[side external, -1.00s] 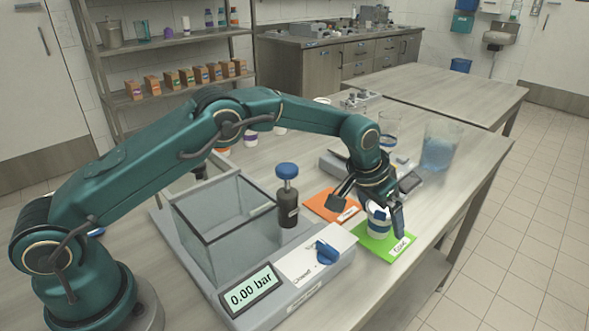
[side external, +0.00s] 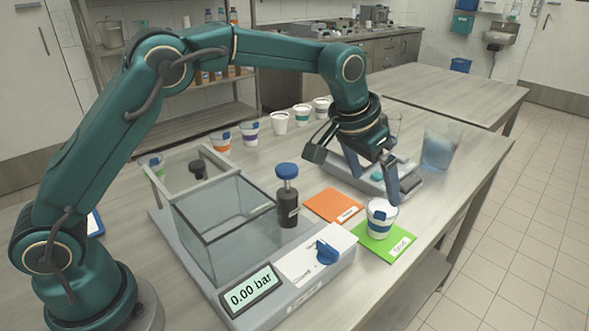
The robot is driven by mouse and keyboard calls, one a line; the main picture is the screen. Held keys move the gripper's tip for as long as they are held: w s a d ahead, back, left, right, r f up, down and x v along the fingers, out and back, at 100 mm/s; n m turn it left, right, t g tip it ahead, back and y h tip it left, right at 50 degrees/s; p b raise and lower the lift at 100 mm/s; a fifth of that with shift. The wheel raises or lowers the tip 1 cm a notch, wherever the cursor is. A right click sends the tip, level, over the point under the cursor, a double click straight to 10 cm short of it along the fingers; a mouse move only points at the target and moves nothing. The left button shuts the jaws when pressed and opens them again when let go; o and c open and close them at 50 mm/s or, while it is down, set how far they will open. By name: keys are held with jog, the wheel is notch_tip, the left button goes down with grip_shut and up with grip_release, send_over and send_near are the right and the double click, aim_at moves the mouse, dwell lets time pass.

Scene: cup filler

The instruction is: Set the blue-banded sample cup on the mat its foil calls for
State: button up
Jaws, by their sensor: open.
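The blue-banded sample cup (side external: 380,219), white with a blue band and a pale top, stands upright on the green mat (side external: 400,248). The mat's label is too small to read surely. The orange mat (side external: 325,203) lies to its left and is bare, with a small label. My gripper (side external: 365,190) is open and empty, raised above and behind the cup, with its fingers apart and clear of it. The foil's markings are too small to read.
A clear-walled chamber (side external: 222,225) with a 0.00 bar display (side external: 250,289) stands left of the mats, beside a dark blue-topped bottle (side external: 287,200). Several banded cups, including a purple-banded one (side external: 250,130), stand behind.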

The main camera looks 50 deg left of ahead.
jog(key=s+a+r+n, duration=0.1)
jog(key=s+a+r, duration=0.25)
jog(key=s, duration=0.35)
jog(key=s+a+r, duration=0.3)
jog(key=s+r, duration=0.1)
jog(key=s, duration=0.2)
jog(key=shift+n+t+y, duration=0.4)
jog(key=shift+n+y, duration=0.1)
jog(key=shift+n, duration=0.1)
jog(key=s+a+f, duration=0.1)
jog(key=s, duration=0.3)
jog(key=s+f, duration=0.1)
jog(key=s, duration=0.4)
jog(key=s+a+f, duration=0.1)
jog(key=s+f, duration=0.1)
jog(key=s, duration=0.2)
jog(key=shift+s+a, duration=0.25)
jog(key=shift+a, duration=0.05)
